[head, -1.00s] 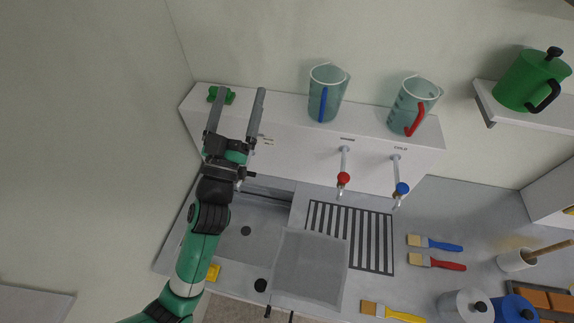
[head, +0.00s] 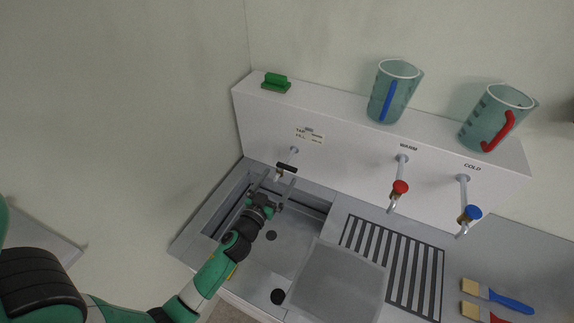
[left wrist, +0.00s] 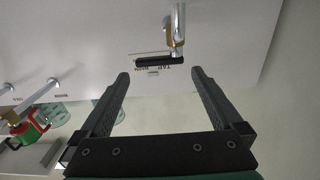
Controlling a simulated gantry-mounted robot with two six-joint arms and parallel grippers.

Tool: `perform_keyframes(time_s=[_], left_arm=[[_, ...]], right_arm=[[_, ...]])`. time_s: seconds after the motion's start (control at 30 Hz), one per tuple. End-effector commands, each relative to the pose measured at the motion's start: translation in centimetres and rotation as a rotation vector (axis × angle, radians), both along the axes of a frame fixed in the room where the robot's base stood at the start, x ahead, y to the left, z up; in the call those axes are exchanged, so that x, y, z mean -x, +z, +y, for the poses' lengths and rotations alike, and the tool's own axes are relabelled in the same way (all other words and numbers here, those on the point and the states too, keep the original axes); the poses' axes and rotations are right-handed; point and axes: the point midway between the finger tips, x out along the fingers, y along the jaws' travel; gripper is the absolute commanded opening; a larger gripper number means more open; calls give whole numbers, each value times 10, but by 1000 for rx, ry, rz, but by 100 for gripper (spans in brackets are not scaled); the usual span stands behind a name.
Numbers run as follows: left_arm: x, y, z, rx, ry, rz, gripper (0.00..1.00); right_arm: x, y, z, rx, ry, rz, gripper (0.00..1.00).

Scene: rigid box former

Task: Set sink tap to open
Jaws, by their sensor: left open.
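The sink tap (head: 293,151) sticks out from the white wall box above the sink. Its black lever handle (head: 287,168) lies crosswise to the spout. In the left wrist view the black handle (left wrist: 160,60) lies just beyond the fingertips, beside a brass and chrome pipe. My left gripper (head: 280,179) is open and empty, with its fingers pointing at the tap from below. The left wrist view also shows the gripper (left wrist: 159,75) with its fingers wide apart and the handle ahead of the gap, apparently not between them. My right gripper is not in view.
The sink basin (head: 296,238) lies under my left arm, with a grey panel (head: 340,283) to its right. Warm (head: 400,187) and cold (head: 470,213) taps are further right. Two jugs (head: 395,92) (head: 492,120) and a green object (head: 276,83) stand on the ledge.

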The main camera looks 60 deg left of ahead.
Motion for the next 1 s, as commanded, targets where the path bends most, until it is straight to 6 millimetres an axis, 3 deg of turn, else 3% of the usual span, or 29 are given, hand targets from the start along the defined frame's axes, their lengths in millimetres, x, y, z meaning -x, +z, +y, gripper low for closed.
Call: perform_keyframes(time_s=[0.1,0.3,0.63,1.0], left_arm=[[-22,1,18,-2,1,-1,100],[-46,0,37,-1,-1,-2,100],[-51,0,41,-1,-1,0,100],[-50,0,40,-1,-1,0,36]], right_arm=[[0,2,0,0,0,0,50],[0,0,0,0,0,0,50],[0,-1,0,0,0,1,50],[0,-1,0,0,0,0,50]])
